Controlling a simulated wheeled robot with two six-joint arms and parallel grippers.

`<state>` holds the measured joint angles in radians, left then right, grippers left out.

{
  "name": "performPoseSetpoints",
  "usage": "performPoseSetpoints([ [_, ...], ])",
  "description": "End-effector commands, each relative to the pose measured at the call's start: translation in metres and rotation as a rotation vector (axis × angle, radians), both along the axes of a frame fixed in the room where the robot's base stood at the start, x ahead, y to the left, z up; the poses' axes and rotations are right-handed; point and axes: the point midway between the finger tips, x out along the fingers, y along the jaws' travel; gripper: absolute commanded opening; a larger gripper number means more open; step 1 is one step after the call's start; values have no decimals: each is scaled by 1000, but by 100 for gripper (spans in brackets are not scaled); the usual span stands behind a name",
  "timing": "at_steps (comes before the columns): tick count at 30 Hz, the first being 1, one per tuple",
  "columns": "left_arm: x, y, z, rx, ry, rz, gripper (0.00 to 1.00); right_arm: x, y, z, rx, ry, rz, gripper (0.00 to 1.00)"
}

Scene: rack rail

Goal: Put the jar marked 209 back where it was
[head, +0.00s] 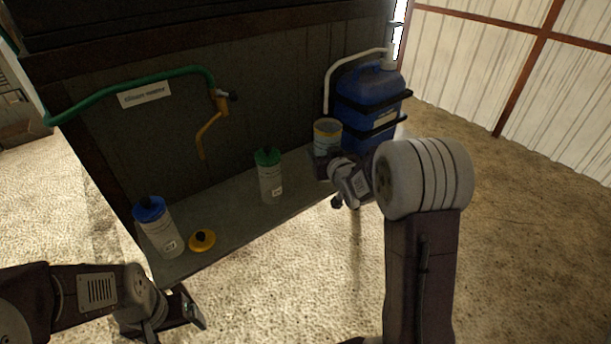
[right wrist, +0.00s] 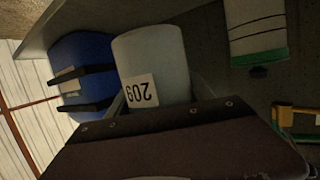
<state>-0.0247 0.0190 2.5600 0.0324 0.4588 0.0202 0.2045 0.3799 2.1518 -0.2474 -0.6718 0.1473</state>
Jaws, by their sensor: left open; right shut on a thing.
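The jar marked 209 (right wrist: 152,62) is pale, and its white label appears upside down in the right wrist view. In the head view the jar (head: 327,132) is over the shelf's right part, beside the blue canister, with a yellowish rim at its top. My right gripper (head: 328,163) is shut around the jar; its fingers are mostly hidden. I cannot tell whether the jar's base touches the shelf. My left gripper (head: 188,312) is open and empty, low in front of the shelf's left end.
The grey shelf (head: 235,218) holds a blue-capped bottle (head: 158,228), a yellow lid (head: 202,240) with a dark knob and a green-capped bottle (head: 269,178). A strapped blue canister (head: 370,105) stands right. A green hose (head: 130,90) and yellow nozzle (head: 212,122) hang behind. Bare shelf lies between lid and green-capped bottle.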

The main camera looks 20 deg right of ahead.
Motion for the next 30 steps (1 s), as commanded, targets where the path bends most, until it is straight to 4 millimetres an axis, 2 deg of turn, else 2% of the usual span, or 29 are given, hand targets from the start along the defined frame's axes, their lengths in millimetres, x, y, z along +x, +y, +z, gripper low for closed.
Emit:
performPoseSetpoints([
  [2, 0, 0, -1, 0, 0, 0, 86, 2, 1, 0, 0, -4, 1, 0],
  [5, 0, 0, -6, 0, 0, 0, 86, 14, 6, -11, 1, -3, 3, 0],
  [12, 0, 0, -20, 0, 0, 0, 86, 73, 32, -50, 1, -3, 3, 0],
  [16, 0, 0, -24, 0, 0, 0, 86, 96, 42, -64, 0, -4, 1, 0],
  [19, 0, 0, -25, 0, 0, 0, 86, 105, 45, -68, 0, -4, 1, 0],
  [25, 0, 0, -25, 0, 0, 0, 86, 108, 46, -70, 0, -4, -1, 0],
  [30, 0, 0, -36, 0, 0, 0, 86, 108, 46, -96, 0, -1, 0, 0],
])
